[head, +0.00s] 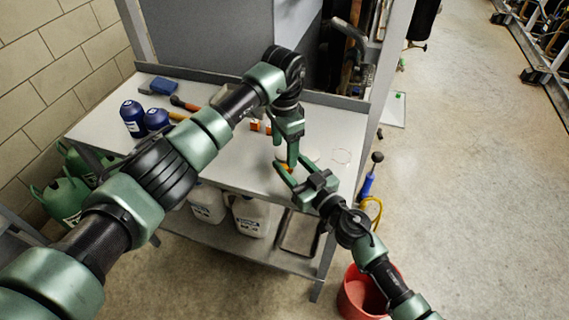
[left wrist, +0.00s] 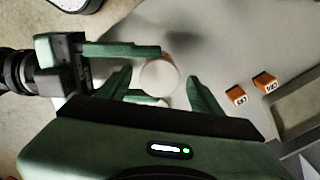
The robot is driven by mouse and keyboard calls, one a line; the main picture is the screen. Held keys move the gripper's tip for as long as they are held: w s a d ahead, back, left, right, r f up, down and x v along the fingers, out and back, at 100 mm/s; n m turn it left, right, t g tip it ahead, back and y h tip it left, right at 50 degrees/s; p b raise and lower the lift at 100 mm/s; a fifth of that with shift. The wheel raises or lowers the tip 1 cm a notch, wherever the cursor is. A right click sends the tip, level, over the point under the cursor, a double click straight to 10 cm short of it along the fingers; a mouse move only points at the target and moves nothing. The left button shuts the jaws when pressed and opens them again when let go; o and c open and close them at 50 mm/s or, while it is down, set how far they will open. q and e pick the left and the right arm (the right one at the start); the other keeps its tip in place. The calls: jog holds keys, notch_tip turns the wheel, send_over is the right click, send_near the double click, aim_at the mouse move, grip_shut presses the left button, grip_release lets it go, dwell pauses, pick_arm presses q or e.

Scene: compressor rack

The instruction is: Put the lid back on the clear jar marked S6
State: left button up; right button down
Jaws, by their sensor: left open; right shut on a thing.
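A round, pale thing that looks like the clear jar (left wrist: 159,75) stands between the fingers of my right gripper (left wrist: 154,75) in the left wrist view. My right gripper, also in the head view (head: 284,173), is shut on it from the front right. My left gripper (left wrist: 160,84) is open and points down at its round top; it also shows in the head view (head: 289,163). The S6 mark is not readable, and I cannot tell whether the top is covered. A thin clear ring (head: 341,156), perhaps the lid, lies to the right on the bench.
The grey bench (head: 235,165) holds blue bottles (head: 133,118) at the left and small orange blocks (left wrist: 237,95) behind the grippers. White jugs (head: 250,215) stand on the lower shelf. A red bucket (head: 358,298) stands on the floor. The bench's right end is mostly clear.

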pick_arm(q)
jog(key=shift+f, duration=0.1)
grip_shut()
jog(key=m, duration=0.3)
jog(key=shift+w, duration=0.1)
grip_release()
dwell(0.4)
